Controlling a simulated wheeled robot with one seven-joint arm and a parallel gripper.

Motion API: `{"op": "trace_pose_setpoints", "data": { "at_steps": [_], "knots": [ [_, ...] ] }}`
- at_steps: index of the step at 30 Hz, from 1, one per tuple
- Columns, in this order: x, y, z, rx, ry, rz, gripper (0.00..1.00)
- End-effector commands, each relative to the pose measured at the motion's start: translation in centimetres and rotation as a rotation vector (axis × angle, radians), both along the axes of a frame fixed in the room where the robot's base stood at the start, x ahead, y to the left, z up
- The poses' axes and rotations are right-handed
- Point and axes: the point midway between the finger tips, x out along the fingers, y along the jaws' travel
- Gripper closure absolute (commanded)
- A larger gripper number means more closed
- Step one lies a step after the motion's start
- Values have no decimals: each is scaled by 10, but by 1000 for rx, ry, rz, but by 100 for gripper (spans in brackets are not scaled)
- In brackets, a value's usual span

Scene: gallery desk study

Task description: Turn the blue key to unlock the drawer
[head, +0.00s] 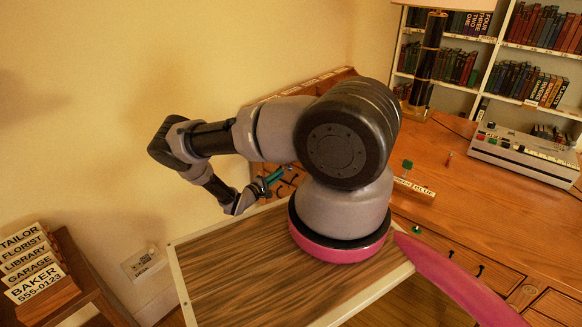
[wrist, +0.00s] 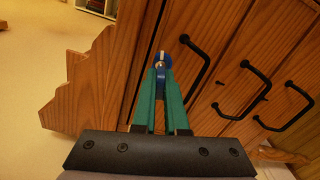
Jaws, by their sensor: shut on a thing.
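The blue key (wrist: 163,62) shows at the fingertips in the wrist view, in front of a wooden drawer front (wrist: 185,20). My gripper (wrist: 161,72) has green fingers that close on the key from both sides. The fingers hide part of the key, and I cannot tell how far it is turned. A black curved handle (wrist: 203,72) is just to the right of the key. In the head view my gripper (head: 272,178) reaches the dark-handled drawers behind my arm, and the key is too small to make out there.
More black handles (wrist: 262,90) lie to the right in the wrist view, and a stepped wooden edge (wrist: 85,85) is to the left. In the head view, the desk (head: 455,195) holds a lamp (head: 428,60), a grey device (head: 525,152) and a lettered block (head: 413,190).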

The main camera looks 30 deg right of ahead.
Motion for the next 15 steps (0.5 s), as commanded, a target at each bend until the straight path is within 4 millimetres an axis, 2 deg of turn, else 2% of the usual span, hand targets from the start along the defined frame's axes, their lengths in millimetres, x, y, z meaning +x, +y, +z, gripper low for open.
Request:
{"op": "trace_pose_setpoints", "data": {
  "at_steps": [6, 12, 13, 15],
  "knots": [
    [3, 1, 2, 67, -196, 5, 100],
    [3, 1, 2, 64, -187, 5, 100],
    [3, 1, 2, 64, -187, 5, 78],
    [3, 1, 2, 64, -186, 4, 55]
  ]
}}
